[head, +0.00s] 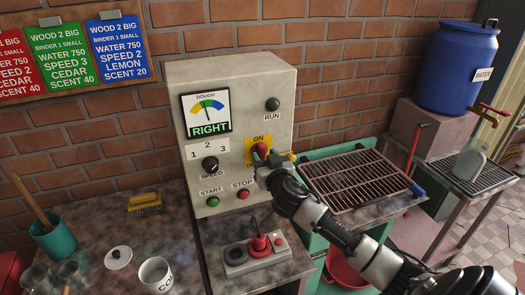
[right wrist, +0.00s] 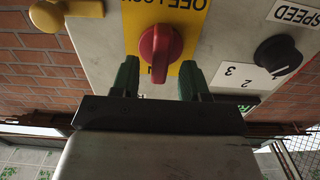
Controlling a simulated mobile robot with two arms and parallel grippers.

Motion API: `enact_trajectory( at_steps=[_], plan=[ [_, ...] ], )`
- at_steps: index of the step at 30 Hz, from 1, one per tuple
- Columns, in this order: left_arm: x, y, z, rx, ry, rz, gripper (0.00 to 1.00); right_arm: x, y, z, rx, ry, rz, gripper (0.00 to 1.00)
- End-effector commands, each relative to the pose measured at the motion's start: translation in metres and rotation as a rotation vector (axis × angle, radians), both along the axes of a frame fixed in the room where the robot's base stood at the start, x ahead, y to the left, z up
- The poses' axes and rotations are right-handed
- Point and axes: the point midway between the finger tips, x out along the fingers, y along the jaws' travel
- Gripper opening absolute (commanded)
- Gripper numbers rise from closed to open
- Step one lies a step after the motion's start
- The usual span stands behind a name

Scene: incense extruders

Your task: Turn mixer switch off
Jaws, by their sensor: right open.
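The mixer switch is a red rotary knob (head: 261,149) on a yellow plate (head: 250,155) on the control box. The plate reads ON above the knob; its lower lettering is partly hidden by my right gripper in the head view. The right wrist view is upside down and shows the red knob (right wrist: 157,50) with its handle upright, toward the ON side, and an OFF label on the opposite side. My right gripper (right wrist: 158,80) is open, its green fingers on either side of the handle with gaps visible. It also shows in the head view (head: 266,160). My left gripper is not in view.
The control box (head: 230,85) also carries a speed knob (head: 210,164), a green start button (head: 213,201), a red stop button (head: 243,194) and a dough gauge (head: 207,110). A rack (head: 355,180) lies to the right.

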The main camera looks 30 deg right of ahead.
Motion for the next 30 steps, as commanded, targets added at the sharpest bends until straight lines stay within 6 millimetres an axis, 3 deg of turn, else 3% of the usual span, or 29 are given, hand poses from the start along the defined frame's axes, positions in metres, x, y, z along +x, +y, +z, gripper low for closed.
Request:
enact_trajectory(
  at_steps=[6, 16, 25, 30],
  plan=[
    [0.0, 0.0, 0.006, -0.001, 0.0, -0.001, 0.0, 0.018, -0.004, 0.0, 0.0, 0.001, 0.0, 0.45],
    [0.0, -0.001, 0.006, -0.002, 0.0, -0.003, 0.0, 0.02, -0.005, -0.001, 0.0, 0.001, 0.0, 0.45],
    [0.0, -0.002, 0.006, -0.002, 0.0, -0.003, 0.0, 0.02, -0.005, -0.001, 0.0, 0.001, 0.0, 0.0],
    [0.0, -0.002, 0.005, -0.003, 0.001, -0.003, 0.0, 0.02, -0.005, -0.001, -0.003, 0.003, -0.001, 0.0]
  ],
)
